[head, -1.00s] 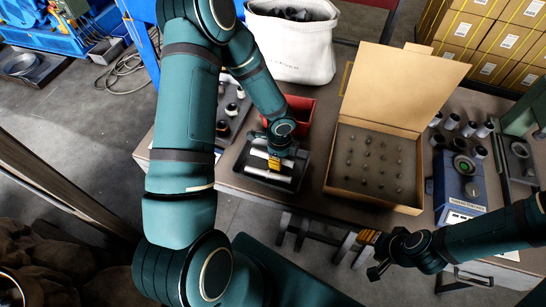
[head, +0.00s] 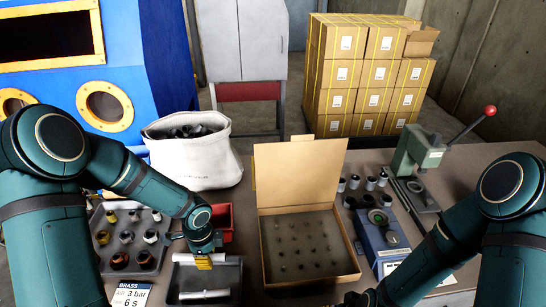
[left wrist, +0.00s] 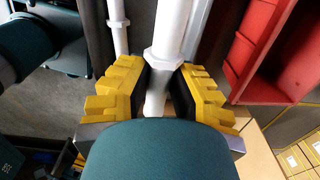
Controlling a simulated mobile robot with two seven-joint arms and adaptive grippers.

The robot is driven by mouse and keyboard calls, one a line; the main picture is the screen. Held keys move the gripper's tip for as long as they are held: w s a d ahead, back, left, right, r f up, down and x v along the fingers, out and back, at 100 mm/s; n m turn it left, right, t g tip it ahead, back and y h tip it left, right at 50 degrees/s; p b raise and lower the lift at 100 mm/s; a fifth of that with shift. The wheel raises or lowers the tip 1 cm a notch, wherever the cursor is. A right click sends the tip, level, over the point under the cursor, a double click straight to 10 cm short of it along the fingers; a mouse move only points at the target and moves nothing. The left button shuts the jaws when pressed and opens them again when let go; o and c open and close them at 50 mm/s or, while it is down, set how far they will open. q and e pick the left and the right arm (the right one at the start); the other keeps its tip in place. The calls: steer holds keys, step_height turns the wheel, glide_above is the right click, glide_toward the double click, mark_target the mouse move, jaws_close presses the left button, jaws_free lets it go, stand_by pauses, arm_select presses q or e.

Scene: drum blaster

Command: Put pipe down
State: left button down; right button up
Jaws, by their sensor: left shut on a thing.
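In the left wrist view a white pipe (left wrist: 170,40) with a thicker collar runs between the yellow fingers of my left gripper (left wrist: 158,90), which is shut on it. In the head view this gripper (head: 203,262) is low over the dark tray (head: 236,283), with the held pipe (head: 228,259) lying crosswise at the tray's far side. I cannot tell whether the pipe touches the tray floor. A second white pipe (head: 204,296) lies in the tray nearer me, and also shows in the left wrist view (left wrist: 118,30). My right gripper (head: 358,299) is at the bottom edge, its fingers unclear.
A red bin (head: 222,219) stands just behind the tray. An open cardboard box (head: 310,248) with small upright parts is to its right, and a tray of fittings (head: 130,244) to its left. A blue device (head: 384,238) and a lever press (head: 420,160) stand farther right.

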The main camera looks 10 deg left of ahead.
arm_select(q)
steer(key=shift+d+r+n, duration=0.25)
steer(key=shift+d+n, duration=0.2)
steer(key=shift+n, duration=0.35)
steer(key=d+r+n, duration=0.4)
steer(key=d+n, duration=0.2)
steer(key=n, duration=0.8)
steer(key=shift+s+d, duration=0.25)
steer(key=shift+s, duration=0.05)
steer(key=shift+d, duration=0.1)
